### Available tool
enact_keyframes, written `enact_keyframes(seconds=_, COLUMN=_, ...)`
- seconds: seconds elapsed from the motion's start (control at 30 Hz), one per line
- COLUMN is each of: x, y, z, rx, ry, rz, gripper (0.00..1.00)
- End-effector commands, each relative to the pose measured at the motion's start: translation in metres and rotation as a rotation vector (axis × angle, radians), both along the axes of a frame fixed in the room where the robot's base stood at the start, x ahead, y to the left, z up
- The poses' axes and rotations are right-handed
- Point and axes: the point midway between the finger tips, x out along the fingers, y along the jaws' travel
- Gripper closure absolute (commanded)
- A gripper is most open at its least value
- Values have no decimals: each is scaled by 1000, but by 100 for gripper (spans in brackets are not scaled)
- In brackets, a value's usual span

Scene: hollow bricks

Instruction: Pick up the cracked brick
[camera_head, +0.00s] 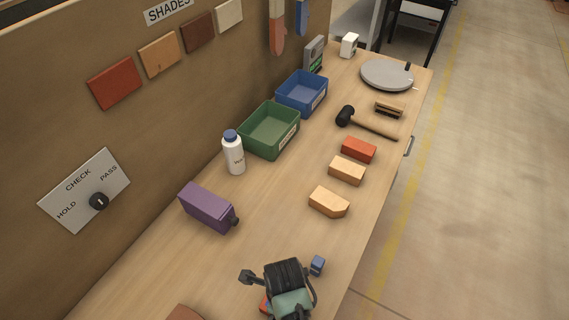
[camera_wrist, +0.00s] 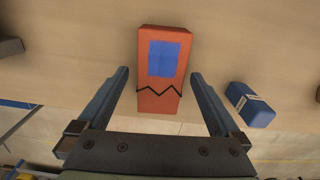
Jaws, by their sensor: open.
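The cracked brick (camera_wrist: 160,106) is orange-red with a blue patch on its top and a black zigzag crack line across it. It lies in the middle of the wrist view. My gripper (camera_wrist: 160,75) is open, with one finger to the left and one to the right of the brick; I see gaps on both sides, and the height above it is hard to judge. In the head view my arm's end hides most of the brick; only a small orange-red part (camera_head: 264,303) shows.
A small blue block (camera_head: 317,265) lies right of my gripper, also in the wrist view (camera_wrist: 250,105). A purple carton (camera_head: 207,207), a white bottle (camera_head: 234,155), green (camera_head: 270,151) and blue bins (camera_head: 302,107) stand along the wall. Several bricks (camera_head: 329,202) and a mallet (camera_head: 365,122) lie farther up.

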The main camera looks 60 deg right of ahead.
Motion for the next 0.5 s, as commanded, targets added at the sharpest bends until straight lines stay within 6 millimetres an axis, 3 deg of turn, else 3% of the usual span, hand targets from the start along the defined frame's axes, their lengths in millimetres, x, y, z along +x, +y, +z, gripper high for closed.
enact_keyframes(seconds=0.13, x=0, y=0, z=-14, rx=0, ry=0, rz=-1, gripper=0)
enact_keyframes(seconds=0.4, x=0, y=0, z=-16, rx=-1, ry=-1, rz=-1, gripper=0)
enact_keyframes(seconds=0.5, x=0, y=0, z=-16, rx=-1, ry=-1, rz=-1, gripper=18)
